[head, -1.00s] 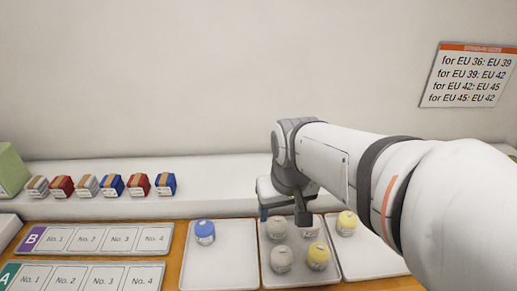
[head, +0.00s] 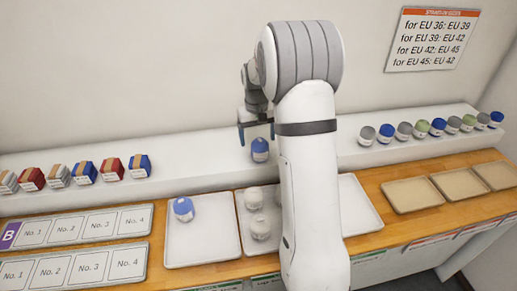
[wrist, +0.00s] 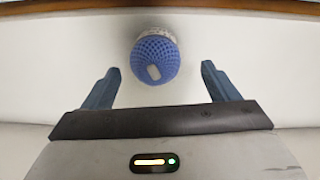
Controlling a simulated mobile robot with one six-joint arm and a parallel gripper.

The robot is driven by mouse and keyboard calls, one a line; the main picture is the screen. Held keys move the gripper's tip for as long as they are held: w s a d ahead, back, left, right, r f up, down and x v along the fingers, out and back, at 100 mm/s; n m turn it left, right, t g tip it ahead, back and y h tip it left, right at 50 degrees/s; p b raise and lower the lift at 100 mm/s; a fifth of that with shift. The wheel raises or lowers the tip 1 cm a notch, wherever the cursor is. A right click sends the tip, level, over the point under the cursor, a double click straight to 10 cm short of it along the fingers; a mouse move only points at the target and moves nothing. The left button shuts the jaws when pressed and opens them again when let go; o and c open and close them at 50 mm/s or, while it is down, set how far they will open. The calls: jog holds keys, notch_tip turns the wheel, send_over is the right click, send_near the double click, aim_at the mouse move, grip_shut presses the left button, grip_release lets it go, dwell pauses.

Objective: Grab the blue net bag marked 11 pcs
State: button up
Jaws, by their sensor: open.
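A blue net bag (head: 260,150) stands on the white ledge by the wall. My gripper (head: 257,139) is open and empty right at it, with a finger to either side. In the wrist view the bag (wrist: 156,60) lies ahead of and between the open fingers of my gripper (wrist: 161,69), touching neither. A small pale tag shows on the bag, but its print is not readable. Another blue bag (head: 183,209) sits in the left white tray (head: 205,245). No count is readable on either.
Pale bags (head: 254,198) stand in the middle tray, partly behind my arm. Several grey, blue and green bags (head: 437,127) line the ledge at right. Striped boxes (head: 83,172) line it at left. Empty beige trays (head: 412,194) lie on the wooden counter.

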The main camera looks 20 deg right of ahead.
aim_at(260, 150)
jog(key=f, duration=0.2)
jog(key=f+p, duration=0.1)
jog(key=f, duration=0.3)
jog(key=shift+s+d+f+p, duration=0.1)
jog(key=shift+d+p, duration=0.2)
jog(key=shift+p, duration=0.1)
jog(key=shift+c, duration=0.2)
jog(key=c, duration=1)
